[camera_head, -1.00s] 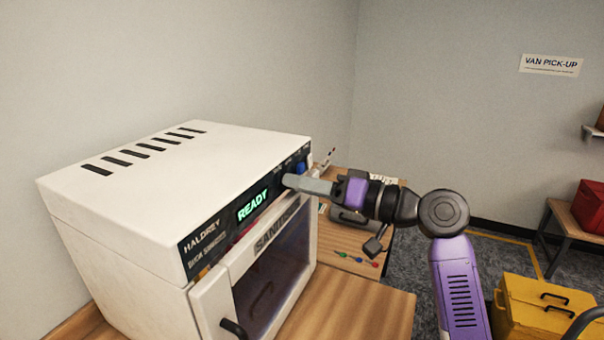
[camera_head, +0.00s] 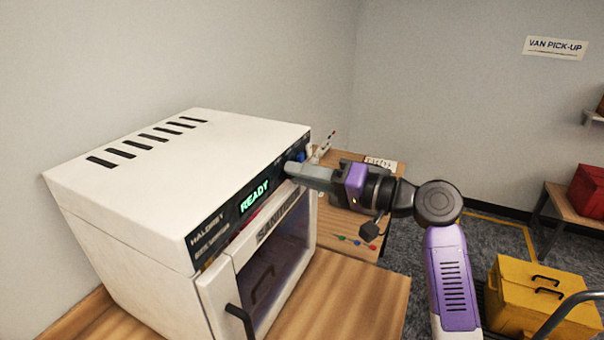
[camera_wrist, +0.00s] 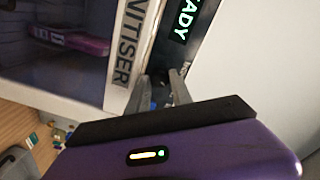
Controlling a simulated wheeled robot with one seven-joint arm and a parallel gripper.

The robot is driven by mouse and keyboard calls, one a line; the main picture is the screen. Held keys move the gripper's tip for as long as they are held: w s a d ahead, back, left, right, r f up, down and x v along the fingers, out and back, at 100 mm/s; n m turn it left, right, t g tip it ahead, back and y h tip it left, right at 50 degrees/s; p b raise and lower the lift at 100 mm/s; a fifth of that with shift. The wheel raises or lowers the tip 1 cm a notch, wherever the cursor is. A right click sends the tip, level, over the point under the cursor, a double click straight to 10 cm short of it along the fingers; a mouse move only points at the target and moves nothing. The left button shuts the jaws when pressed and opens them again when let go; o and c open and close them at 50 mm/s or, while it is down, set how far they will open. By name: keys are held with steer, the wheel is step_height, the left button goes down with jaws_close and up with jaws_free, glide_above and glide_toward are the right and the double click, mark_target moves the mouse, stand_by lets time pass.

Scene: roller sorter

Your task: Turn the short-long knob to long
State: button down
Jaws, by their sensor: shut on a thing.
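The white sanitiser (camera_head: 160,170) stands at the left in the head view, with a dark control strip along its upper front edge and a green READY display (camera_head: 254,196). My gripper (camera_head: 288,169) is at the right part of that strip. In the wrist view its fingertips (camera_wrist: 160,77) reach the strip just below the display and are closed on a small dark knob. The fingers mostly hide the knob, so its pointer and its short-long label cannot be read. A blue part (camera_head: 300,157) shows just beyond the fingertips.
The sanitiser's glass door (camera_head: 270,270) with its dark handle (camera_head: 240,322) is below the strip. A wooden table (camera_head: 365,300) is in front, and small coloured items lie on the wood behind my arm. A yellow case (camera_head: 540,300) is at the lower right.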

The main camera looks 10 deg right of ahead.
steer(key=shift+d, duration=0.1)
steer(key=c, duration=1.1)
jaws_free()
steer(key=shift+c, duration=0.2)
steer(key=shift+f, duration=0.15)
steer(key=shift+f+b, duration=0.1)
steer(key=shift+b, duration=0.2)
